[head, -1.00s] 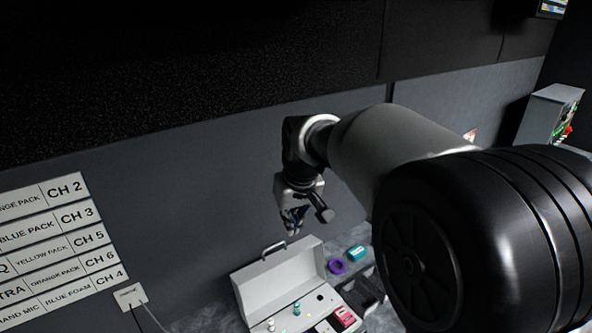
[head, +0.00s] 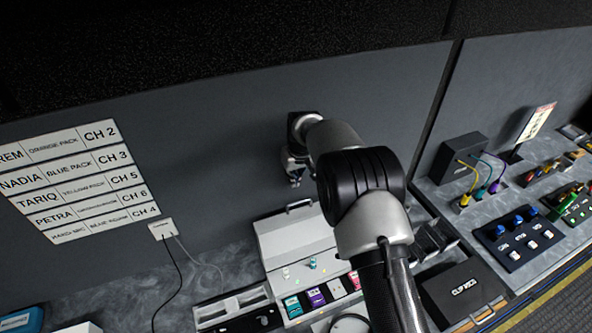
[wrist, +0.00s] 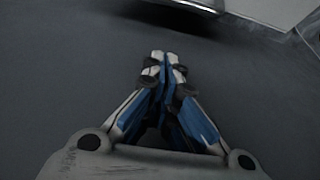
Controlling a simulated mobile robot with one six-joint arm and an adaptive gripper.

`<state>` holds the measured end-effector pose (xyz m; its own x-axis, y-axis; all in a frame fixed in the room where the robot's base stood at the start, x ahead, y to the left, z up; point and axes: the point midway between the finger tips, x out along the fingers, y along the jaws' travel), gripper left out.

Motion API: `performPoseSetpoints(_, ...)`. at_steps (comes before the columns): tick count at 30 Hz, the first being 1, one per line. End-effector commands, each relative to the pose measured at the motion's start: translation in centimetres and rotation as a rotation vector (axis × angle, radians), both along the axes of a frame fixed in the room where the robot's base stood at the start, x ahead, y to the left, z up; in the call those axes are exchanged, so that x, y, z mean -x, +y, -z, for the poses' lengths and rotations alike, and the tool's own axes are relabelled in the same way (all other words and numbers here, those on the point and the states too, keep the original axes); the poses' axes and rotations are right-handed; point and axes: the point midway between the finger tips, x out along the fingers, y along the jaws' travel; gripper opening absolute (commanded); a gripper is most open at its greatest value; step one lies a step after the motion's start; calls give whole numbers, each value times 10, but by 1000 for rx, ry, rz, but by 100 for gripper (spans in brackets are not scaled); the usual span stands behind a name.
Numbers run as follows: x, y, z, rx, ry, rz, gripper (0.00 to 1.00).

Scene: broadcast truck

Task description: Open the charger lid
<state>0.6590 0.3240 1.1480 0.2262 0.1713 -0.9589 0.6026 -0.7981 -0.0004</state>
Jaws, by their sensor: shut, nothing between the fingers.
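The charger is a pale grey case whose lid (head: 295,236) is raised and leans back toward the wall, with a carry handle (head: 300,205) on its upper edge. Coloured packs, including a teal one (head: 293,306) and a purple one (head: 316,297), sit in the base in front of it. My arm hides part of the charger's right side. My gripper (head: 295,179) is behind and above the lid's handle, close to the wall, and appears apart from it. In the wrist view my gripper (wrist: 165,57) has its fingertips together with nothing between them.
A label board (head: 82,180) and a white wall plate (head: 162,229) with cables are on the wall at left. A black box (head: 465,292) and a button panel (head: 518,237) stand at right.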

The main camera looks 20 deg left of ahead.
Motion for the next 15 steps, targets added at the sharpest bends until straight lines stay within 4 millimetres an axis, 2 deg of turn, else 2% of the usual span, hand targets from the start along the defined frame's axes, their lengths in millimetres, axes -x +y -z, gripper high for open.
performPoseSetpoints(1,-2,2,10,1,2,0,0)
performPoseSetpoints(6,-8,6,36,1,1,0,0)
performPoseSetpoints(7,-5,4,31,-1,-1,1,0)
performPoseSetpoints(15,14,-10,29,0,1,1,0)
